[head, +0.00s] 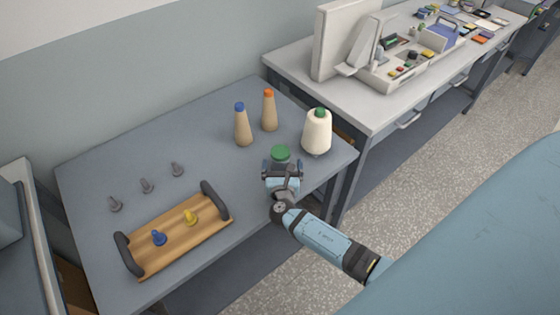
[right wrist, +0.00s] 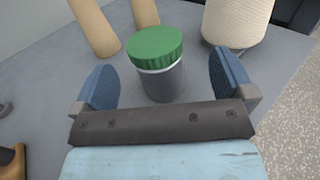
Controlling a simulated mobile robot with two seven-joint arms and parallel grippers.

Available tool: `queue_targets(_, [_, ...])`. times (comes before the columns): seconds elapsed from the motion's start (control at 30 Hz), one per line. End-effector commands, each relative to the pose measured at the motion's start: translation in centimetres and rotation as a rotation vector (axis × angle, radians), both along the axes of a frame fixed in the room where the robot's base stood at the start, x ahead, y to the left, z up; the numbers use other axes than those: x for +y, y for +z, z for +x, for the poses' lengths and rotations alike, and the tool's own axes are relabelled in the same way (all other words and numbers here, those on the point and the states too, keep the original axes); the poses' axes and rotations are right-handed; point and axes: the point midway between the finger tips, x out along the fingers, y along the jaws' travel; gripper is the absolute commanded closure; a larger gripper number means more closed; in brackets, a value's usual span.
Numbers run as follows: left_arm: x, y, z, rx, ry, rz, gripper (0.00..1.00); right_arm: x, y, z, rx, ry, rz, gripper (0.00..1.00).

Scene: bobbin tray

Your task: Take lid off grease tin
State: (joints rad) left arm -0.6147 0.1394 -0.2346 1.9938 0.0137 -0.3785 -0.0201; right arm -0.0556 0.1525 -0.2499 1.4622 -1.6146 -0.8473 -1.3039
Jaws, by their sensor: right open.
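The grease tin is a small grey cylinder (right wrist: 163,84) with a ribbed green lid on top (right wrist: 155,46). It stands upright on the table, and the lid sits on it. In the head view the green lid (head: 280,154) shows just beyond my right gripper (head: 282,168), which hides most of the tin's body. In the right wrist view my right gripper (right wrist: 162,86) is open, with one blue finger pad on each side of the tin. Gaps show between the pads and the tin. My left gripper is not in view.
Two tan cones, one blue-tipped (head: 242,128) and one orange-tipped (head: 269,112), stand behind the tin. A cream thread cone (head: 317,132) stands to its right. A wooden tray (head: 178,240) with dark handles holds a blue and a yellow peg. Grey pegs (head: 146,186) stand behind it.

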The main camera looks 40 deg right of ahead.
Motion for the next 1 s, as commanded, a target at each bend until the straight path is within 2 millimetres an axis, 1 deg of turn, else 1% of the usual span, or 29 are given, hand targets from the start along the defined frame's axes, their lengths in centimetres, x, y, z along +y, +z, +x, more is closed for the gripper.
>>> queue_targets(0.07, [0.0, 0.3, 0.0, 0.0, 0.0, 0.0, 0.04, -0.3, 0.2, 0.7, 0.001, 0.0, -0.001, 0.0])
queue_targets(0.2, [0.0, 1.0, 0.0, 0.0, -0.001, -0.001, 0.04, -1.2, 0.4, 2.7, -0.001, -0.001, -0.001, 0.0])
queue_targets(0.33, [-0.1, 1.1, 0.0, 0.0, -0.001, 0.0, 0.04, -2.1, 0.3, 4.1, -0.001, 0.0, -0.001, 0.0])
queue_targets(0.43, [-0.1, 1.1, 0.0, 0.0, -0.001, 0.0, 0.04, -2.4, 0.1, 4.5, 0.001, 0.0, 0.001, 0.0])
queue_targets(0.63, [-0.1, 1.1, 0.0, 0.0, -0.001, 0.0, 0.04, -2.4, 0.1, 4.5, 0.001, 0.0, 0.001, 0.0])
queue_targets(0.67, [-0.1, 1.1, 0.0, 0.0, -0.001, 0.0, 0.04, -2.4, 0.1, 4.5, 0.0, 0.0, 0.001, 0.02])
queue_targets(0.7, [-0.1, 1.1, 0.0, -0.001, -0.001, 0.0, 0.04, -2.4, 0.1, 4.5, 0.0, 0.0, 0.001, 0.11])
queue_targets(0.87, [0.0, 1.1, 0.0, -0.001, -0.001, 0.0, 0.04, -2.4, 0.1, 4.5, 0.0, 0.0, 0.001, 0.48])
queue_targets(0.9, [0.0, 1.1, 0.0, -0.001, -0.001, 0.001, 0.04, -2.4, 0.1, 4.5, 0.0, 0.0, 0.001, 0.57])
queue_targets(0.97, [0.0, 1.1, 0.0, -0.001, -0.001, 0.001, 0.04, -2.4, 0.1, 4.5, 0.0, 0.0, 0.001, 0.59])
queue_targets(1.0, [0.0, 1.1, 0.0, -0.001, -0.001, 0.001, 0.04, -2.4, 0.2, 4.6, -0.001, 0.0, 0.001, 0.64])
